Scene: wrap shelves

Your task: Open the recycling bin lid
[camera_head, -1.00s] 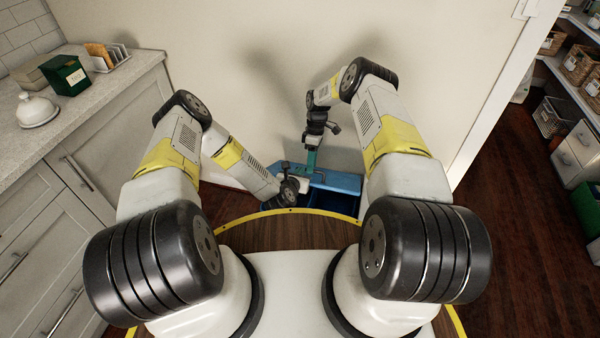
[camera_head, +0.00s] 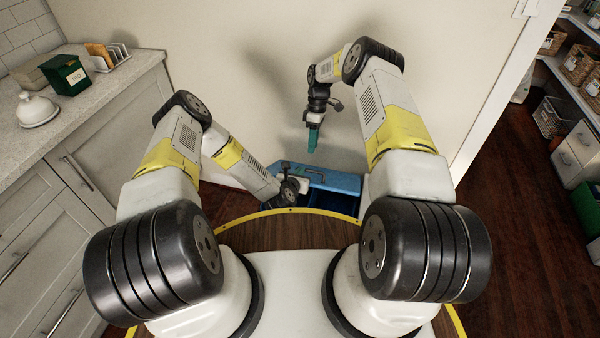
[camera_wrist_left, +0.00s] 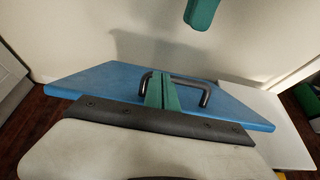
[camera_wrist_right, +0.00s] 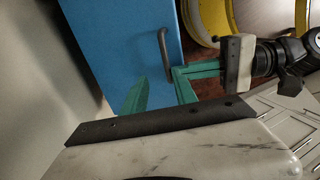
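The blue bin lid (camera_head: 345,183) lies low against the wall, with a dark curved handle (camera_wrist_left: 188,80) on top. A darker blue area shows below it in the head view; I cannot tell whether it is an opening or the bin's front. My left gripper (camera_wrist_left: 161,90) is at the handle, its green fingers together across the bar; I cannot see whether they pinch it or sit under it. In the right wrist view the left gripper's fingers (camera_wrist_right: 197,71) reach the handle's end. My right gripper (camera_head: 313,140) hangs above the lid, fingers apart (camera_wrist_right: 160,92) and empty, clear of the handle.
A white bin top (camera_wrist_left: 275,120) stands beside the blue one. The wall (camera_head: 250,80) is close behind. A cabinet counter (camera_head: 110,90) stands at the left. Shelves (camera_head: 575,70) with baskets stand beyond a doorway at the right, where dark floor (camera_head: 530,200) is free.

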